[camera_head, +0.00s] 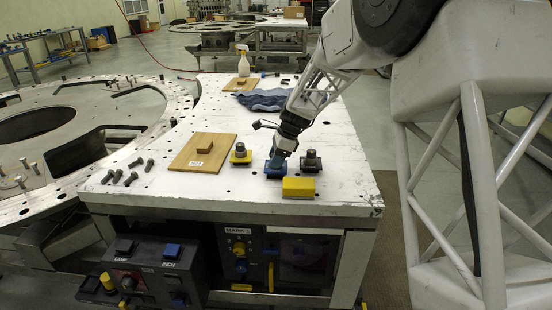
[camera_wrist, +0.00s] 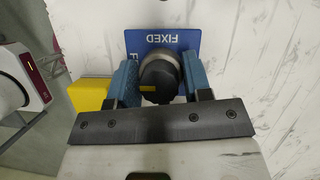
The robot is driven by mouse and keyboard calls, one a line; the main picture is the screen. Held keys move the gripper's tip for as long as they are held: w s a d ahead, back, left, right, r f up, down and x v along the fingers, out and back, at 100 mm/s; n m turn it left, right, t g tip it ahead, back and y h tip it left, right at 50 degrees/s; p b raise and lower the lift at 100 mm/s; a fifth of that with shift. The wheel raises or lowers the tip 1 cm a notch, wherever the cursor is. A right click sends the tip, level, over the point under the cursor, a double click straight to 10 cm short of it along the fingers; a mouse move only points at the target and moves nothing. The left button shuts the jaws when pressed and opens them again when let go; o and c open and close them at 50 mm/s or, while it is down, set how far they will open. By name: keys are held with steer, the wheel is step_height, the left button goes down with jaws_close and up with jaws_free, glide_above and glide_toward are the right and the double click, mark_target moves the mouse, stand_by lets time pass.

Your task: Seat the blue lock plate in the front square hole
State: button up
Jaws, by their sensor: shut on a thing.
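The blue lock plate (camera_head: 274,172) is near the front right of the white table, below my gripper (camera_head: 280,158). In the wrist view the plate (camera_wrist: 185,40) shows its "FIXED" lettering, with a dark round knob (camera_wrist: 160,78) standing on it. My gripper (camera_wrist: 160,88) is shut on this knob, one blue finger on each side. I cannot tell whether the plate rests on the table or is slightly above it. The front square hole is not visible to me.
A yellow plate with a knob (camera_head: 241,155) is to the left, and a dark knobbed plate (camera_head: 311,162) close on the right. A yellow block (camera_head: 298,187) lies just in front. A wooden board (camera_head: 187,160) and loose bolts lie left; a blue cloth (camera_head: 263,100) lies behind.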

steer(key=shift+f, duration=1.1)
stand_by(2.2)
steer(key=o, duration=1.5)
steer(key=shift+r, duration=0.15)
steer(key=shift+r, duration=3.3)
